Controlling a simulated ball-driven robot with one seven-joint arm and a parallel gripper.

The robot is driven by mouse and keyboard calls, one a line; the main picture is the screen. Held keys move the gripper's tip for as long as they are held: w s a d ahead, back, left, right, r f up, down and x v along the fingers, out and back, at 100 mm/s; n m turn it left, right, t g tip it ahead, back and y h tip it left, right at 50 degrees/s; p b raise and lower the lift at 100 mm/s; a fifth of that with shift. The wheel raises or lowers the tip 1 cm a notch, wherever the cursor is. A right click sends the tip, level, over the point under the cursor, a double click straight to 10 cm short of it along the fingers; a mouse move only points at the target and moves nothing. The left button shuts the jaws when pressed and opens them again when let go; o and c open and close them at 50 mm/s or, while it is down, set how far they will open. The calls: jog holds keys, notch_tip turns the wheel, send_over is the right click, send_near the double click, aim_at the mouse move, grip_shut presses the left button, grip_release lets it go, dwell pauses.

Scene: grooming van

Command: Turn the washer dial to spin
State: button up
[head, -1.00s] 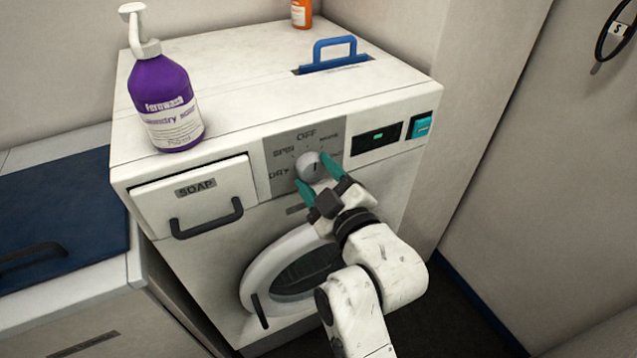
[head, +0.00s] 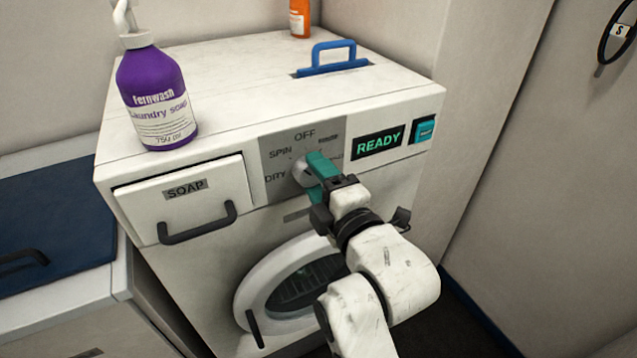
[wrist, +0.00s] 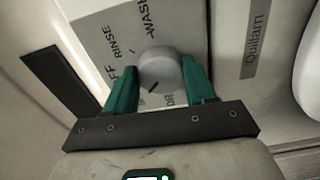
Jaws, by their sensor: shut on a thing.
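The round grey washer dial (head: 299,172) sits on the grey panel (head: 275,158) at the washer's front. In the head view SPIN is left of OFF, with DRY below it. My gripper (head: 312,166) is at the dial; its green fingers cover part of it. In the wrist view the dial (wrist: 160,66) lies between the two fingers of my gripper (wrist: 160,78), which are shut on its sides. A dark pointer line on the dial slants down-left, between the OFF and DRY labels there. The SPIN label is hidden in that view.
The washer's soap drawer (head: 190,198) is left of the dial, and a lit READY display (head: 377,144) is right of it, beside a teal button (head: 426,129). A purple soap bottle (head: 157,100) stands on top. The round door (head: 290,280) is below.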

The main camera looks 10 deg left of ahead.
jog(key=shift+f+n, duration=0.1)
jog(key=shift+n, duration=0.2)
dwell(0.4)
jog(key=o, duration=1)
jog(key=shift+o, duration=0.2)
jog(key=b+v, duration=0.1)
jog(key=v, duration=0.9)
jog(key=shift+s+d, duration=0.25)
jog(key=shift+s, duration=0.1)
